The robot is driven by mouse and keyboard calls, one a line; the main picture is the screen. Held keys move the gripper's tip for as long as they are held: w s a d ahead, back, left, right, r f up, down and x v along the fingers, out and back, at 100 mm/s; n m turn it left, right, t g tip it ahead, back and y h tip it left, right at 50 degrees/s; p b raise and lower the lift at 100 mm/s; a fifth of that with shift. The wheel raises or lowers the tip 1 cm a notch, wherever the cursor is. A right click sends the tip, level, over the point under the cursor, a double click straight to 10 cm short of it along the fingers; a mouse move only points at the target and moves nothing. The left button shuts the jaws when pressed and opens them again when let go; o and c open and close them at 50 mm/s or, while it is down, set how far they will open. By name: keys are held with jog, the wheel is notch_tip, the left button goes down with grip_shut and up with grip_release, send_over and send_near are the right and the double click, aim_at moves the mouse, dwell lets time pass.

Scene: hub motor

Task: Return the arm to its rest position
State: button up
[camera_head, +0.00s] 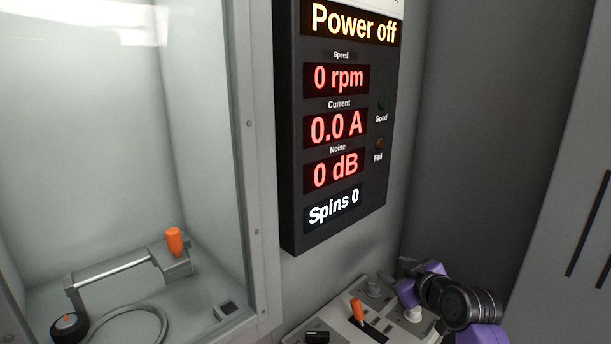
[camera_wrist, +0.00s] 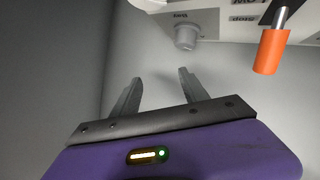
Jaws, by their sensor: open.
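My gripper (camera_wrist: 158,90) is open and empty in the wrist view. Its two grey fingers stand apart, below a grey round knob (camera_wrist: 187,37) on the control panel. An orange-handled lever (camera_wrist: 271,50) is to the right of the fingers, apart from them. In the head view my purple and black arm (camera_head: 460,303) is at the lower right, beside the control panel (camera_head: 337,327). The fingertips are hard to make out there. The orange lever also shows in the head view (camera_head: 357,310), tilted.
A display (camera_head: 338,130) on the wall reads Power off, 0 rpm, 0.0 A, 0 dB and Spins 0. At left, a glazed chamber holds a fixture with an orange handle (camera_head: 174,241), a small dark wheel (camera_head: 69,326) and a cable. A grey wall stands behind my arm.

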jog(key=s+f+m+t, duration=0.1)
jog(key=s, duration=0.2)
jog(key=s+a+f+m+t+h, duration=0.1)
jog(key=s+m, duration=0.1)
jog(key=s, duration=0.2)
jog(key=s+f+m+t+p, duration=0.1)
jog(key=s, duration=0.2)
jog(key=shift+s+a+m, duration=0.3)
jog(key=shift+s+a, duration=0.05)
jog(key=s+r+m+g+h+p, duration=0.1)
jog(key=s+r+p, duration=0.3)
jog(key=s, duration=4.5)
jog(key=shift+s+a+m+h, duration=0.3)
jog(key=shift+m+h, duration=0.2)
jog(key=shift+m, duration=0.3)
jog(key=shift+r, duration=0.1)
jog(key=shift+c, duration=0.2)
